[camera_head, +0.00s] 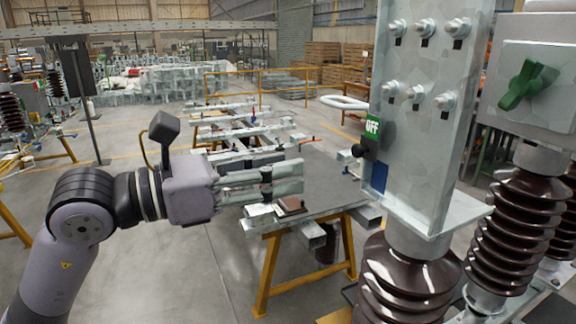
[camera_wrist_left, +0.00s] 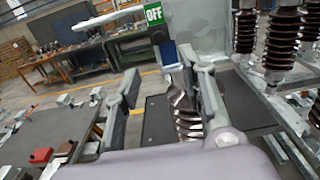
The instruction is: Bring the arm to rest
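My left arm (camera_head: 75,230) comes in from the left in the head view and reaches out to the right. Its gripper (camera_head: 297,177) hangs in the air, pointing at the metal post with the green OFF sign (camera_head: 373,125). In the left wrist view the two fingers of this gripper (camera_wrist_left: 168,85) stand apart with nothing held between them. A brown ribbed insulator (camera_wrist_left: 186,115) shows through the gap, beyond the fingers. The gripper looks apart from the post in the head view. My right gripper is not in view.
The bolted metal post (camera_head: 412,140) stands on a brown insulator (camera_head: 405,280) to the right. A grey box with a green handle (camera_head: 527,84) is further right. A worktable with yellow legs (camera_head: 270,265) is below and beyond my gripper. Open floor (camera_head: 200,275) lies at lower left.

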